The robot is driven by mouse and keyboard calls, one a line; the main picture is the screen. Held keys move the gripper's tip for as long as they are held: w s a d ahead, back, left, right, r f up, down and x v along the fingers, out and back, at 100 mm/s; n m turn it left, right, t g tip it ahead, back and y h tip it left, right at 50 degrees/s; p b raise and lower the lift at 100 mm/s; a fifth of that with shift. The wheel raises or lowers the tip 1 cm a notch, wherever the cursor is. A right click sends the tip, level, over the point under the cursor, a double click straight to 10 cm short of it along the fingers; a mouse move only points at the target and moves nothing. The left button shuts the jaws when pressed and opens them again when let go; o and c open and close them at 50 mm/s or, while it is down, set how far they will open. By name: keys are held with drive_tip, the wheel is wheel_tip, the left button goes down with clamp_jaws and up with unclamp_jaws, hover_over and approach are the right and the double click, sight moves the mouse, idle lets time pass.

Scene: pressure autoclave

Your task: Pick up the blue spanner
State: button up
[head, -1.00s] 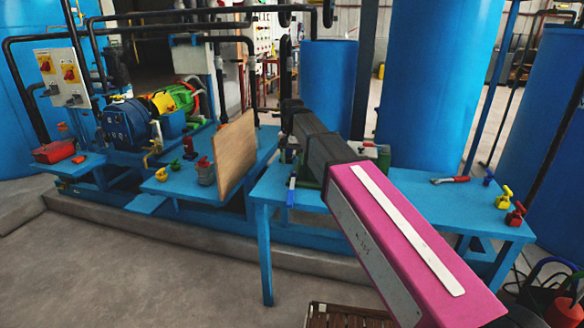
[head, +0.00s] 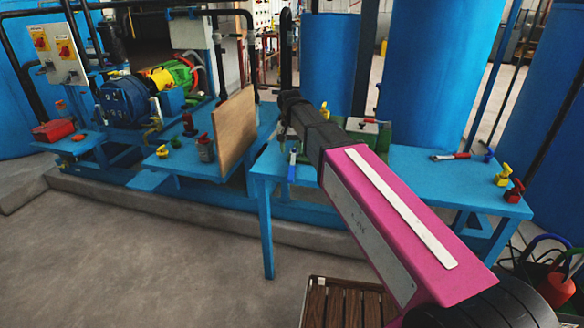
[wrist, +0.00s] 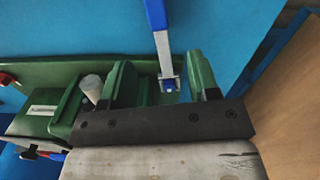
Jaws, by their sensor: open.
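The blue spanner (head: 292,172) lies at the near left end of the right blue table, its blue handle toward me. In the wrist view the blue spanner (wrist: 156,15) runs down from the top edge, its metal shank and head between my gripper's two green fingers. My gripper (wrist: 160,68) is open, with a gap on both sides of the shank, and is not closed on it. The height between fingers and spanner is hard to judge. In the head view my gripper (head: 288,138) is small and partly hidden by my own arm.
A green vice-like fixture (wrist: 60,75) stands close beside my gripper. A wooden board (head: 236,132) stands upright on the left table. A slatted wooden crate (head: 340,303) is on the floor.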

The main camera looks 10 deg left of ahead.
sight(292, 166)
drive_tip(key=shift+d+f, duration=0.1)
drive_tip(key=shift+f, duration=3.6)
clamp_jaws()
